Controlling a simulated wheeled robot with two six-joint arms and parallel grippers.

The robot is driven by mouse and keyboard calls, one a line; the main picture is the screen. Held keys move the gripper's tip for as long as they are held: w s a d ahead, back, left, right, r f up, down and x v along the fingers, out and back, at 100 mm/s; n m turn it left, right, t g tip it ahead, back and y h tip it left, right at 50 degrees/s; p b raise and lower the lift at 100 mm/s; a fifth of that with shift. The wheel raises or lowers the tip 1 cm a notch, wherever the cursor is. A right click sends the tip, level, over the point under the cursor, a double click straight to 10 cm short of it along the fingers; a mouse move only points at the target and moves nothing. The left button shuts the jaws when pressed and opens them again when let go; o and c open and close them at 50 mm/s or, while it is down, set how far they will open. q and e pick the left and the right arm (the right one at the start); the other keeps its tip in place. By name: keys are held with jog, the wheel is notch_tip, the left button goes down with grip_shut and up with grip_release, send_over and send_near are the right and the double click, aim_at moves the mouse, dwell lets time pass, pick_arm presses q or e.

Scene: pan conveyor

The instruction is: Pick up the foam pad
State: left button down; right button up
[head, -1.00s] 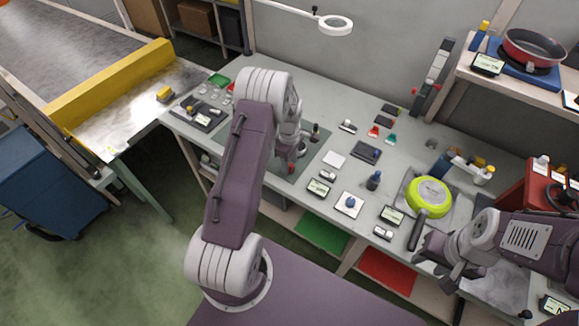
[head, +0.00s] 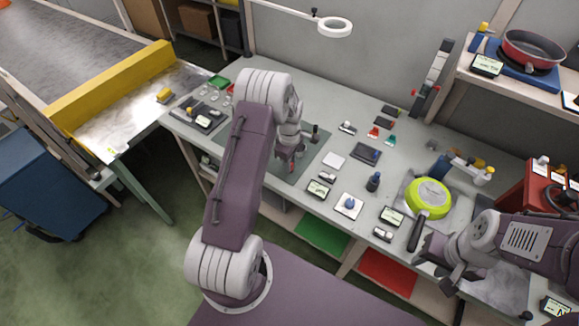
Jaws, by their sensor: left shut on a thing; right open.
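My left gripper (head: 291,160) is over the dark mat on the bench, partly hidden by its own arm. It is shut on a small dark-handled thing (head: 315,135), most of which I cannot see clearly. A flat white square (head: 334,160) lies just right of the mat, apart from the gripper; I cannot tell whether it is the foam pad. A white square with a blue knob (head: 349,205) lies nearer the front edge. My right gripper (head: 449,272) is open and empty at the front right, below the pan handle.
A lime-green pan (head: 430,197) lies on a grey plate at the right. Small displays, a dark bottle (head: 374,182) and red and green bits (head: 374,132) are spread over the bench. A ring lamp (head: 335,27) hangs above. A yellow-edged conveyor (head: 110,85) is at left.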

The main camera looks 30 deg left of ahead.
pick_arm(q)
jog(key=r, duration=0.1)
jog(key=d+r, duration=0.1)
jog(key=r, duration=0.1)
jog(key=shift+b, duration=0.3)
jog(key=s+d+r+b, duration=0.1)
jog(key=s+d+r, duration=0.1)
jog(key=d+r, duration=0.4)
jog(key=d, duration=0.4)
jog(key=shift+d+r, duration=0.25)
jog(key=shift+d, duration=0.05)
jog(key=shift+w, duration=0.1)
dwell(0.7)
